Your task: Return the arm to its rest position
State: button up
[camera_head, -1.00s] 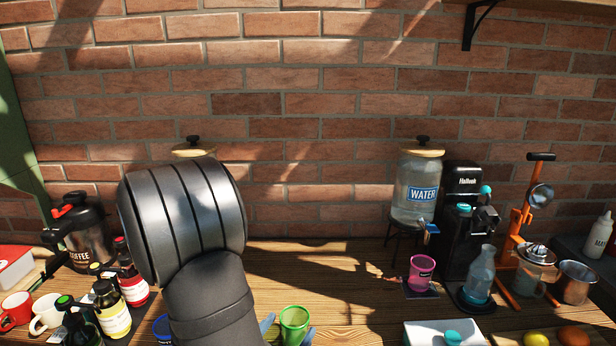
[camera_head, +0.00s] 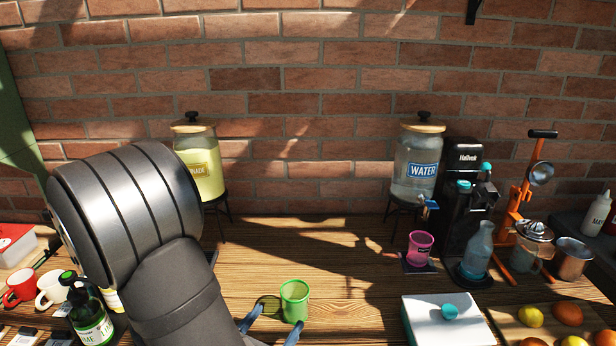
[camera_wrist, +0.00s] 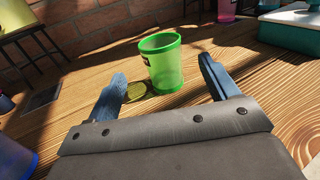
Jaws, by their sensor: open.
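My gripper (camera_wrist: 165,88) is open in the wrist view, its two blue fingers spread apart with nothing held between them. A green cup (camera_wrist: 165,65) stands upright on the wooden table just beyond the fingertips, apart from them as far as I can tell. In the head view my arm rises at the left front, and the blue fingertips (camera_head: 267,322) show low in the picture beside the green cup (camera_head: 294,301). The arm hides part of the table's left side and the bottles there.
A lemonade dispenser (camera_head: 205,180) and a water dispenser (camera_head: 415,165) stand at the back. A pink cup (camera_head: 419,247), a black machine (camera_head: 463,200), a glass bottle (camera_head: 478,250) and an orange press (camera_head: 520,215) stand right. A white box (camera_head: 440,325) is front right. The middle table is clear.

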aim_at(301, 285)
jog(key=shift+x, duration=5.5)
jog(key=s+d+r, duration=0.4)
jog(key=d+r, duration=0.4)
jog(key=r, duration=0.1)
jog(key=shift+s+d+r, duration=0.2)
jog(key=shift+s+r, duration=0.1)
jog(key=shift+r, duration=0.1)
